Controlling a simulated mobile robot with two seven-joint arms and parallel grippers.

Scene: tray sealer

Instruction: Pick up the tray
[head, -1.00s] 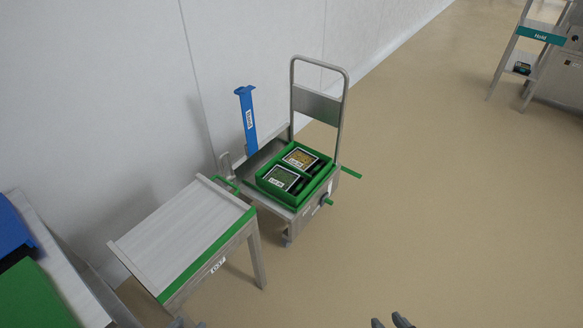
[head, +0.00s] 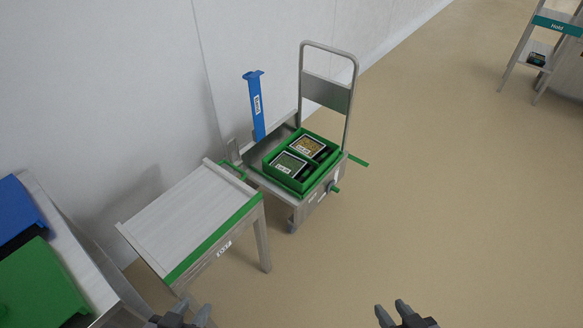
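Two dark trays sit side by side in a green crate (head: 296,187) on the trolley. My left gripper (head: 193,309) is at the bottom edge, below the front of the grey table. My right gripper (head: 390,308) is at the bottom edge, right of centre. Both show a gap between their fingers, look open and empty, and are well short of the trays. Their lower parts are cut off by the frame.
The trolley (head: 340,95) stands by the wall with a blue labelled post (head: 256,108) beside it. A grey table with a green edge (head: 185,215) is left of it. Blue (head: 18,205) and green (head: 40,285) bins are at far left. The floor at right is clear; a shelf rack (head: 548,50) stands beyond.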

